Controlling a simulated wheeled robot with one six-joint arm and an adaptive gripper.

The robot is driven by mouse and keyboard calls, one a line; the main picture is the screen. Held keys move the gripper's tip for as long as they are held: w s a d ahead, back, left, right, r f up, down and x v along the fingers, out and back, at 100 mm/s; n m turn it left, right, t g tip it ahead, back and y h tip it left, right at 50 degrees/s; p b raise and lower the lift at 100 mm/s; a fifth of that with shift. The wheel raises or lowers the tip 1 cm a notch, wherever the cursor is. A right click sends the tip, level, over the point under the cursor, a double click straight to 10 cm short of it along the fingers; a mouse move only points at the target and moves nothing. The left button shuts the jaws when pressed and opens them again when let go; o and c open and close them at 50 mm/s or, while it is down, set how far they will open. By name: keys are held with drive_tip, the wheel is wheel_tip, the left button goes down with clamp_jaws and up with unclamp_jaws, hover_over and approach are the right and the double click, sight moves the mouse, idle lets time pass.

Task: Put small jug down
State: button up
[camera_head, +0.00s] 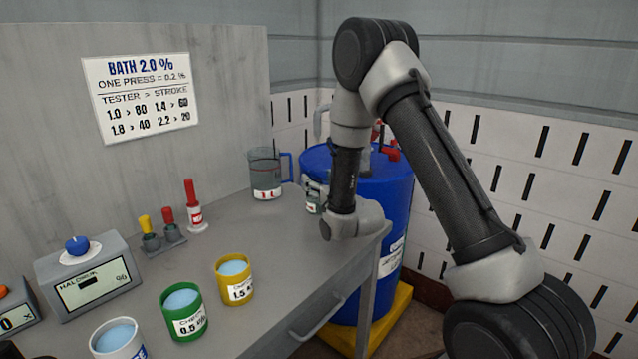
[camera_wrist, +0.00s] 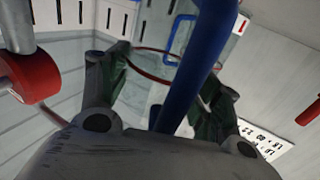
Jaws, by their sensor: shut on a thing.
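My gripper (camera_head: 315,196) is low over the back right of the grey table, close to its right edge. In the wrist view its fingers (camera_wrist: 170,85) are shut around a thick blue bar, the handle of the small jug (camera_wrist: 192,75). A thin red curved line behind the fingers appears to be the jug's rim. The jug's clear body is hardly visible. In the head view my fingers and arm mostly hide it, so I cannot tell whether its base touches the table.
A clear jug with a blue handle (camera_head: 267,178) stands on the table just left of my gripper. A blue drum (camera_head: 385,225) is right of the table. Yellow (camera_head: 235,284), green (camera_head: 184,318) and white (camera_head: 117,345) cups stand in front. The mid-table is clear.

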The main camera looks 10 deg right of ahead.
drive_tip(key=shift+f, duration=0.15)
drive_tip(key=o, duration=1.3)
